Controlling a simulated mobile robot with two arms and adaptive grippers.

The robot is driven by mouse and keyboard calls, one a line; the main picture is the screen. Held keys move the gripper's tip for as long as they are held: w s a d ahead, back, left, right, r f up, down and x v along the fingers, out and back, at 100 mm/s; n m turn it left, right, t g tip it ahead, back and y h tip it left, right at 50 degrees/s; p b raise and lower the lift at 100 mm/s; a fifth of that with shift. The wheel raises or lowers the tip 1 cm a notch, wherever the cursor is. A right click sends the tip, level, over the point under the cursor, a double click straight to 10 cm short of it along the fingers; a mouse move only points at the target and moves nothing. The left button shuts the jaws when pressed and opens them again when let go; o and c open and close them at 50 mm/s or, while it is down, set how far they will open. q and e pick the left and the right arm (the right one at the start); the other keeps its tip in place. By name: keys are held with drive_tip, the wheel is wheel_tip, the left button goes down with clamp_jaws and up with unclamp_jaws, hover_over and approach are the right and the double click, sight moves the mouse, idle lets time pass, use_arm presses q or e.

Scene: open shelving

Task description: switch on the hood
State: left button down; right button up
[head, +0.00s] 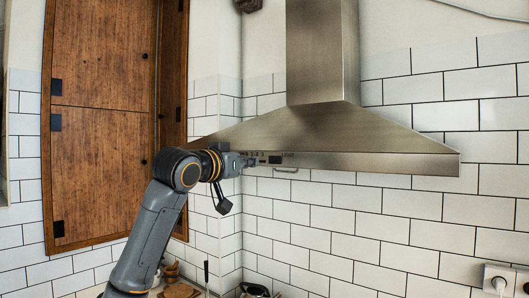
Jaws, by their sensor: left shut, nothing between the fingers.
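The steel range hood (330,128) is fixed to the tiled wall in the upper middle of the head view. Its front strip carries a control panel (262,160) with small buttons and a dark display at the left part. My left arm rises from the bottom left, and its wrist is in front of the strip's left end, beside the panel. My wrist hides part of the hood's left end. I cannot tell whether anything touches the hood. My right gripper is out of view.
A tall wooden cabinet (102,110) stands to the left of the hood. Several kitchen items (178,288) show at the bottom edge. A wall socket with a plug (497,279) is at the lower right. The tiled wall right of my arm is clear.

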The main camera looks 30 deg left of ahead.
sight(270, 160)
use_arm(q)
drive_tip(key=w+p, duration=0.1)
drive_tip(key=w, duration=0.2)
drive_tip(key=w+p, duration=0.2)
drive_tip(key=w, duration=0.1)
drive_tip(key=shift+a+r, duration=0.1)
drive_tip(key=shift+r, duration=0.1)
drive_tip(key=shift+w+f+p, duration=0.2)
drive_tip(key=shift+w+p, duration=0.25)
drive_tip(key=shift+w, duration=0.15)
drive_tip(key=shift+s+a, duration=0.1)
